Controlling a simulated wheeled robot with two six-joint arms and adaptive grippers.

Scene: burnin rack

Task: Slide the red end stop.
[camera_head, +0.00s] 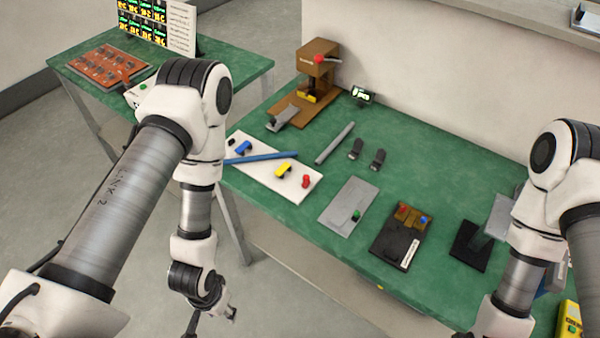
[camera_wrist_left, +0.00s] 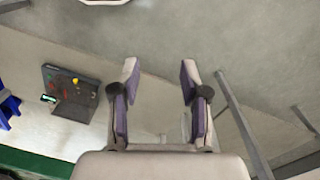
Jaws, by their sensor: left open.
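The red end stop (camera_head: 306,181) is a small red piece near the right end of a white board (camera_head: 300,196) on the green bench. A yellow piece (camera_head: 283,170) and a blue piece (camera_head: 243,147) sit further left along the board, and a blue bar (camera_head: 262,158) lies across it. My left gripper (camera_head: 213,320) hangs low in front of the bench, well apart from the board. Its fingers are spread and empty in the left wrist view (camera_wrist_left: 161,82), over grey floor. My right arm enters at the right; its gripper is out of frame.
The green bench (camera_head: 415,165) also holds a brown fixture (camera_head: 317,68), a grey plate (camera_head: 348,204), a dark box (camera_head: 398,242) and a black-based stand (camera_head: 470,246). A second green table (camera_head: 215,75) stands at the back left. Open floor lies before the bench.

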